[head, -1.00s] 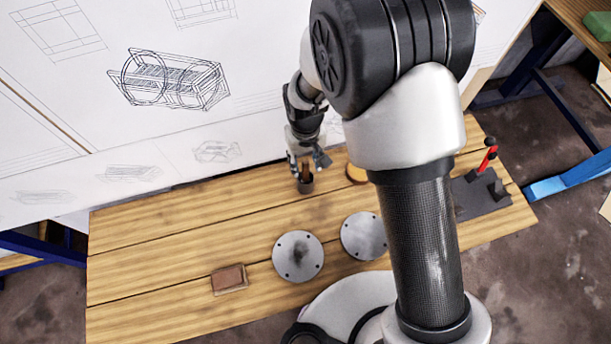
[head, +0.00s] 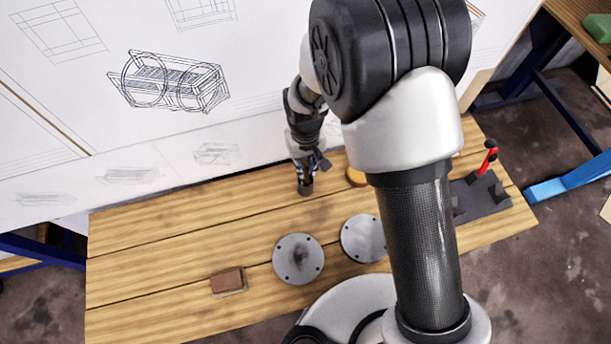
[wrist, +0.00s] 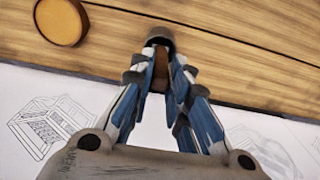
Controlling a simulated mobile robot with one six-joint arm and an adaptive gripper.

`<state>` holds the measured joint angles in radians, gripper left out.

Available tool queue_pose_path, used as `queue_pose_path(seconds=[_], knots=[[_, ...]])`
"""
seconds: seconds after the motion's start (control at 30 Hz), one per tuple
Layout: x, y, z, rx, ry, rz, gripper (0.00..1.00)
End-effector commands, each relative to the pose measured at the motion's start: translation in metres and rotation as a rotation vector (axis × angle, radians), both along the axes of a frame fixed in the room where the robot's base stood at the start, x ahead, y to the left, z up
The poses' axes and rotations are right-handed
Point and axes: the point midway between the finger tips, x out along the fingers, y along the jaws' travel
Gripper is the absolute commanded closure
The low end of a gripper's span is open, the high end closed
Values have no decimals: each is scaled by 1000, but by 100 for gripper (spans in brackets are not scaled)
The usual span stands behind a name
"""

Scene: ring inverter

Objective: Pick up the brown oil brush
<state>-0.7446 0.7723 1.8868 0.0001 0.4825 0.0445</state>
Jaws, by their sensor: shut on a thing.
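The brown oil brush (wrist: 160,72) shows in the wrist view as a brown handle between my fingers. My gripper (wrist: 161,66) is shut on it; the blue and white fingers close from both sides. In the head view my gripper (head: 306,172) is low over the back of the table. A dark grey cup (head: 305,188) is right below the fingers, and its rim (wrist: 159,36) shows at the brush's far end in the wrist view. The lower end of the brush is hidden, seemingly in the cup.
The wooden table (head: 150,245) holds two round metal plates (head: 298,259) (head: 363,238), a brown block (head: 228,281), and a dark fixture with a red lever (head: 480,190). A round yellow-brown piece (wrist: 60,22) lies near the cup. A drawing board (head: 120,120) stands behind. The table's left side is clear.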

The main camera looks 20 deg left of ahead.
Motion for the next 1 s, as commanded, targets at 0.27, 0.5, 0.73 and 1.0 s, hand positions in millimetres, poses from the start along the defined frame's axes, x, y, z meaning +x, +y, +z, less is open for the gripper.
queue_pose_path(seconds=[0.27, 0.5, 0.73, 1.0], knots=[[0, 0, 2, 1, -1, 0, 100], [1, 1, 26, 2, -2, 0, 100], [1, 1, 76, 3, -4, 0, 100], [1, 1, 149, 3, -3, 0, 100]])
